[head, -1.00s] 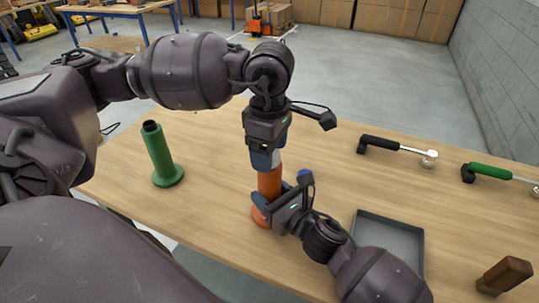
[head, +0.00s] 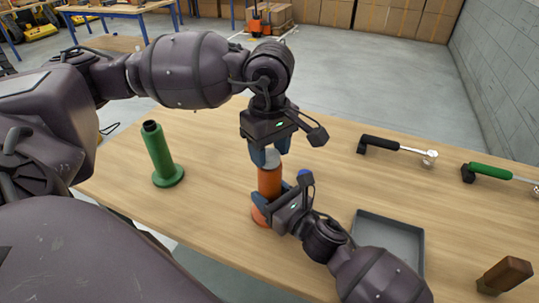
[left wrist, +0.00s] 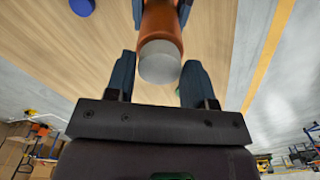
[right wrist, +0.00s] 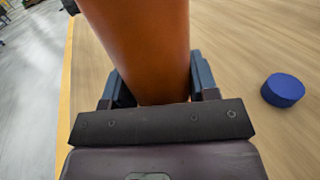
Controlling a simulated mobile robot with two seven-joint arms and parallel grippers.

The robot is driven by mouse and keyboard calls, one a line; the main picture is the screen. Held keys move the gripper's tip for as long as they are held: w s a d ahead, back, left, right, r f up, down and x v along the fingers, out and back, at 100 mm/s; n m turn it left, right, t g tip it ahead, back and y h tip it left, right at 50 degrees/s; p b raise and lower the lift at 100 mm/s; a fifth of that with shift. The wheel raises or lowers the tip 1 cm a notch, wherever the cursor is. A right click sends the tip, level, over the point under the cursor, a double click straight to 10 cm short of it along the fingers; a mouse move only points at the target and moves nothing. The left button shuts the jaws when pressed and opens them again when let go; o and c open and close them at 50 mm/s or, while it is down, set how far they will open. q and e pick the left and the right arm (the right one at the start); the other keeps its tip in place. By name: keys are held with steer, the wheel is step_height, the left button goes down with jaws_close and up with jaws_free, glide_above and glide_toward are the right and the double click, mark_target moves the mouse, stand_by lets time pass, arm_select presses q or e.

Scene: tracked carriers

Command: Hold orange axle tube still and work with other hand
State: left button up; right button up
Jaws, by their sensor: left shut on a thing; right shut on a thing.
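The orange axle tube (head: 269,182) stands upright on the table with a pale grey cap (head: 268,158) at its top. My right gripper (head: 264,207) is shut around the tube's lower part, and the right wrist view shows the tube (right wrist: 145,45) between its fingers. My left gripper (head: 268,152) comes down from above and is shut on the cap. In the left wrist view the cap's round end (left wrist: 160,62) sits between the fingers, with the orange tube (left wrist: 162,22) beyond it. The fingers hide where they touch the cap.
A green flanged tube (head: 159,153) stands at the left. A blue disc (right wrist: 283,90) lies near the orange tube. A grey tray (head: 387,220), a black-handled tool (head: 385,146), a green-handled tool (head: 492,171) and a brown block (head: 507,274) lie to the right.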

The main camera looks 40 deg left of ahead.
arm_select(q)
steer(key=m, duration=0.3)
steer(key=shift+m, duration=0.4)
steer(key=m, duration=0.2)
steer(key=shift+m, duration=0.3)
steer(key=m, duration=0.7)
steer(key=shift+m, duration=0.3)
steer(key=m, duration=0.4)
steer(key=shift+m, duration=0.3)
steer(key=m, duration=0.4)
steer(key=shift+m, duration=0.4)
